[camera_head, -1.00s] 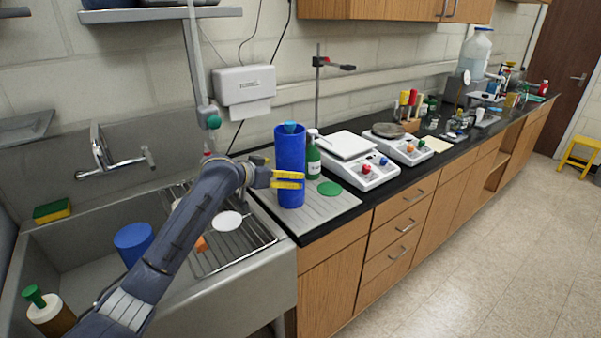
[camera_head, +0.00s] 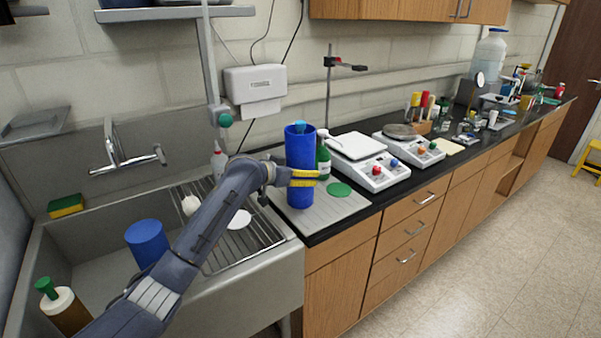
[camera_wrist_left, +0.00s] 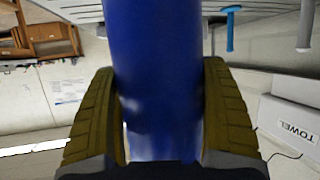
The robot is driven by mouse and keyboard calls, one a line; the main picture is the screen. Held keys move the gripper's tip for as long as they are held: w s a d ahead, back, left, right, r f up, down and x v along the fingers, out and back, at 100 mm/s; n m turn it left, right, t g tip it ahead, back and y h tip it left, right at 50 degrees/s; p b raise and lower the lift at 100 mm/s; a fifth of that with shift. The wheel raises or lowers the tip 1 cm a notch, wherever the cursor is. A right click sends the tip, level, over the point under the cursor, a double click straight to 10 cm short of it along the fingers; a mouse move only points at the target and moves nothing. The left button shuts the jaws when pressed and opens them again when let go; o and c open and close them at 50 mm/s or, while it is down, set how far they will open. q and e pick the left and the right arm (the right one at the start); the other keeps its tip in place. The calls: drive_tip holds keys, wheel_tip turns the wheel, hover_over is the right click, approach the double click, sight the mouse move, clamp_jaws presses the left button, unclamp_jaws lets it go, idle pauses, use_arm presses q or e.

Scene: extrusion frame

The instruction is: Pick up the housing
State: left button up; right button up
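The housing appears to be the tall blue cylinder (camera_head: 300,150), upright on the grey ribbed mat by the sink, with a smaller blue piece in its top. In the left wrist view the blue cylinder (camera_wrist_left: 152,70) fills the middle. My left gripper (camera_head: 305,178) has yellow fingers at the cylinder's lower middle, one seen in front of it. In the wrist view the fingers (camera_wrist_left: 160,110) flank the cylinder closely on both sides; whether they press on it I cannot tell. My right gripper is not in view.
A green bottle (camera_head: 323,160) stands close behind the cylinder, and a green disc (camera_head: 340,190) lies right of it. Two white balances (camera_head: 370,168) stand further right. The sink at left holds a blue container (camera_head: 147,242) and a brown bottle (camera_head: 66,312).

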use_arm(q)
drive_tip(key=c, duration=0.8)
drive_tip(key=shift+r, duration=0.1)
drive_tip(key=shift+c, duration=1)
